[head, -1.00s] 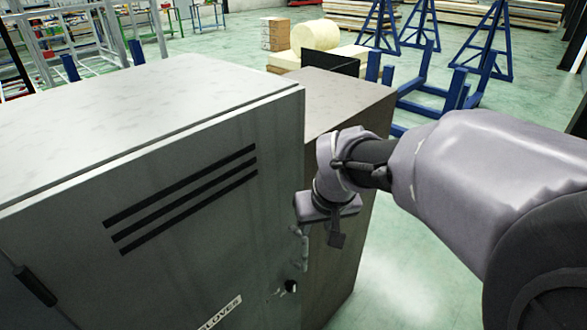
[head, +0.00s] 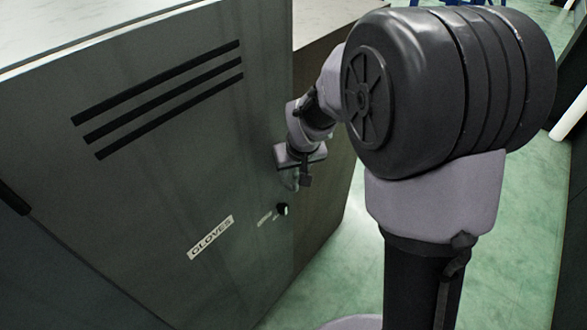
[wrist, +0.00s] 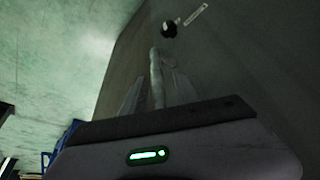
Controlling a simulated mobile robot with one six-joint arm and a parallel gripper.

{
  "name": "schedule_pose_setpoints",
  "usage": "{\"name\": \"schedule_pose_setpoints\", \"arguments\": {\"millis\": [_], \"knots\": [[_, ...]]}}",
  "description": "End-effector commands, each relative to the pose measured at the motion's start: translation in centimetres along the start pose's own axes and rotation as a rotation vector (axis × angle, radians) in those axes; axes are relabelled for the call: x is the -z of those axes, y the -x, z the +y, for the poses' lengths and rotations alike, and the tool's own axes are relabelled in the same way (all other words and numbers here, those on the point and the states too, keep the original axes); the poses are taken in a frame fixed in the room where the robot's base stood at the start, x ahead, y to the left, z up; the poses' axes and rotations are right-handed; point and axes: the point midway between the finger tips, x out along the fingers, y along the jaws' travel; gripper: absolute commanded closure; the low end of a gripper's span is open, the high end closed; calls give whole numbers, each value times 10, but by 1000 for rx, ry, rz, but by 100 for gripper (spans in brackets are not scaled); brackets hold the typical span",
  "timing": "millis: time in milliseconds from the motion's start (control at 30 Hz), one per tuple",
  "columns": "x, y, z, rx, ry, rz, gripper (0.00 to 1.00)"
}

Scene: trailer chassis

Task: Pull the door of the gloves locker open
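The gloves locker's grey door (head: 150,190) fills the left of the head view and looks shut. It carries a white GLOVES label (head: 210,237) and a round black lock (head: 282,209) near its right edge. The lock also shows in the wrist view (wrist: 169,29). A pale upright handle (wrist: 157,72) stands below the lock in the wrist view. My gripper (head: 290,181) is at the door's right edge, just above the lock in the head view. In the wrist view its fingers (wrist: 155,92) look apart, one on each side of the handle. I cannot tell whether they touch it.
Three dark vent slots (head: 160,97) cross the upper door. A black hinge (head: 13,198) is on its left side. A brownish cabinet (head: 325,170) stands right beside the locker. Green floor (head: 325,255) in front and to the right is clear apart from my own body.

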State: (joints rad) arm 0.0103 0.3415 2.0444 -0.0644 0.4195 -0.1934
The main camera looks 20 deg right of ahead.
Motion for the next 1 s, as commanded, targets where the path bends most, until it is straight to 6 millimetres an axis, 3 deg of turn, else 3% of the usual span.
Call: {"name": "schedule_pose_setpoints", "arguments": {"millis": [200, 400, 1000], "knots": [[0, 0, 0, 0, 0, 0, 66], [0, 0, 0, 0, 0, 0, 100], [0, 0, 0, 0, -2, 0, 100]]}}
